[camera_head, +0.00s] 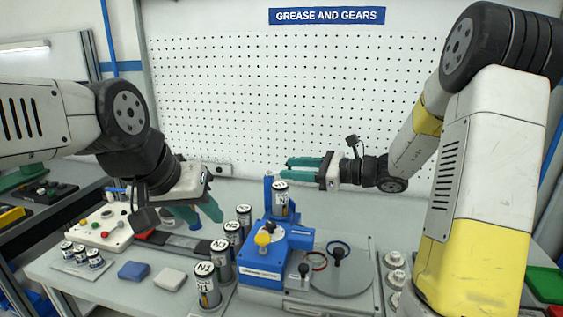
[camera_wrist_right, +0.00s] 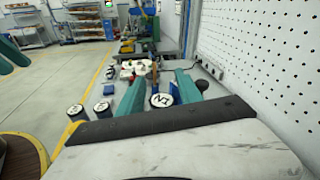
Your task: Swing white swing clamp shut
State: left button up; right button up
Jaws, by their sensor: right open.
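I cannot pick out a white swing clamp with certainty. A blue fixture (camera_head: 262,262) with a yellow knob stands on the bench in the head view, and a labelled can (camera_head: 280,198) stands upright at its back. My right gripper (camera_head: 300,168) is open, its teal fingers pointing left just above this can. In the right wrist view a can top (camera_wrist_right: 162,100) shows between the spread fingers; I cannot tell whether they touch it. My left gripper (camera_head: 200,212) points down with its fingers apart, left of the row of cans, and appears empty.
Several labelled cans (camera_head: 206,284) stand in a row left of the fixture. A grey round plate (camera_head: 340,282) with black knobs and red and blue rings lies to its right. White round parts (camera_head: 396,260) stand further right. A pegboard (camera_head: 290,100) closes off the back.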

jog(key=w+d+f+m+t, duration=0.2)
jog(key=w+d+m+t, duration=0.1)
jog(key=w+m, duration=0.15)
jog(key=w+x, duration=0.1)
jog(key=x, duration=0.7)
jog(key=shift+w+d, duration=0.15)
jog(key=shift+w, duration=0.05)
grip_shut()
dwell(1.0)
